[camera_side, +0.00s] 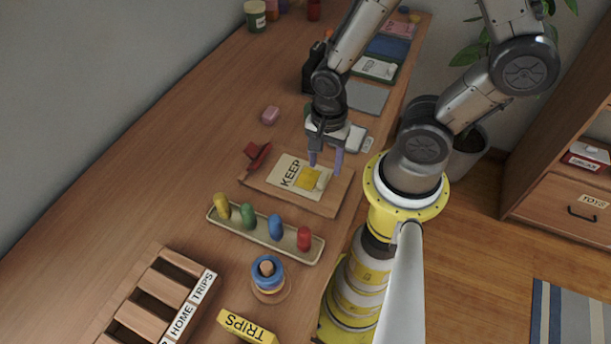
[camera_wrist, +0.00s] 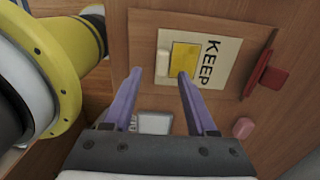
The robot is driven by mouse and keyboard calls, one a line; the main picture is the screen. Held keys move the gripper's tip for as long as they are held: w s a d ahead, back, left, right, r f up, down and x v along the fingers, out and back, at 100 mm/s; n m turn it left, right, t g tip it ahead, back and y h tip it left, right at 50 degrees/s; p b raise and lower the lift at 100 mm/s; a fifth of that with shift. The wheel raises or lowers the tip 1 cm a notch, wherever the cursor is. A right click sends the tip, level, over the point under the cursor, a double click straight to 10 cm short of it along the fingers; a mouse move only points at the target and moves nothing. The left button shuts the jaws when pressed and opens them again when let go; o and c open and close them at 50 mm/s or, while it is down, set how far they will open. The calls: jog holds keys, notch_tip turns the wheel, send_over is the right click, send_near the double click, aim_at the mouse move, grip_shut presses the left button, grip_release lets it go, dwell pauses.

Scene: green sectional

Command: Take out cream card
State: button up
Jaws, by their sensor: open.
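A cream sheet marked KEEP (camera_side: 290,172) lies on a wooden board (camera_side: 265,185); the sheet also shows in the wrist view (camera_wrist: 222,72). A yellow square (camera_side: 307,178) lies on it. A small cream piece (camera_side: 323,181) is at the yellow square's right edge; in the wrist view it is a small pale upright shape (camera_wrist: 163,62) left of the yellow square (camera_wrist: 184,58). I cannot tell which one is the cream card. My gripper (camera_side: 325,161) is open and empty, pointing down above the board's far edge. In the wrist view its purple fingers (camera_wrist: 159,74) appear either side of the cream piece.
A red object (camera_side: 257,155) sits at the board's left end and a pink block (camera_side: 270,115) lies behind. A tray of coloured pegs (camera_side: 265,237), a ring stacker (camera_side: 269,278) and a slotted wooden rack (camera_side: 160,300) stand in front.

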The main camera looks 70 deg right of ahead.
aim_at(323, 177)
jog(key=shift+w+d+f, duration=0.1)
jog(key=shift+f, duration=1.35)
jog(key=shift+w+d+f, duration=0.1)
jog(key=shift+f, duration=1.3)
grip_shut()
